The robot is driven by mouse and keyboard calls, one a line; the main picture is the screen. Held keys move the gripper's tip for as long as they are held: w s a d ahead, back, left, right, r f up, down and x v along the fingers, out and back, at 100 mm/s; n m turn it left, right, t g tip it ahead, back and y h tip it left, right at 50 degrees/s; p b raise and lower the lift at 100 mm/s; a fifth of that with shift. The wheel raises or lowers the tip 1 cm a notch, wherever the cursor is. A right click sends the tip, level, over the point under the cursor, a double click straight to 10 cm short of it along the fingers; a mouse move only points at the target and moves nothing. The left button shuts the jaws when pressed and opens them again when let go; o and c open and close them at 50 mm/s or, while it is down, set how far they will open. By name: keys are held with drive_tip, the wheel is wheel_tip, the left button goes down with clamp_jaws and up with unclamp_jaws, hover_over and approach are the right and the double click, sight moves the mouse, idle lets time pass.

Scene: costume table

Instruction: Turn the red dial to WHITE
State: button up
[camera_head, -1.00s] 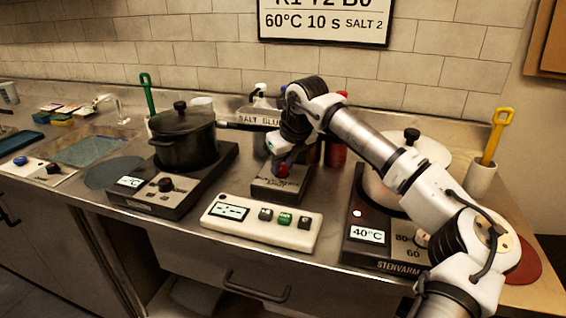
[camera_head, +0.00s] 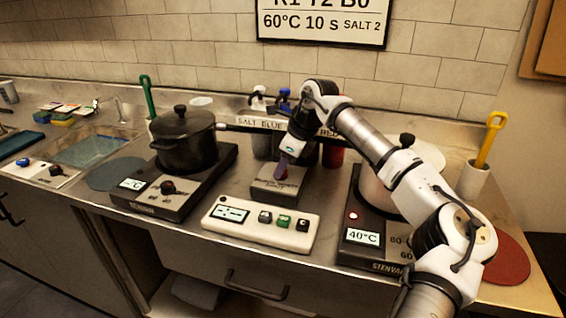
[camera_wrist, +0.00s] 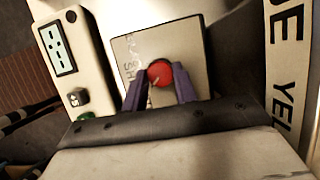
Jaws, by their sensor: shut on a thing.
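The red dial (camera_wrist: 159,72) is round with a pale pointer mark and sits on a small dark-topped box (camera_head: 275,192) in the middle of the counter. Lettering runs along the box top in the wrist view (camera_wrist: 196,50); part of it is covered. My gripper (camera_head: 283,172) points down over the box from behind. Its purple fingers (camera_wrist: 160,84) are shut on the dial, one on each side. In the head view the fingers hide most of the dial. I cannot read which word the pointer faces.
A white panel (camera_head: 240,231) with a display and several buttons lies in front of the box. A hot plate with a black pot (camera_head: 184,140) stands left, and another hot plate (camera_head: 354,258) reading 40°C stands right. Bottles (camera_head: 262,143) stand behind a labelled strip.

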idle(0.4)
drive_tip(key=o, duration=1)
drive_tip(key=shift+c, duration=0.2)
drive_tip(key=b+v, duration=0.1)
drive_tip(key=v, duration=1.3)
drive_tip(key=shift+f, duration=0.15)
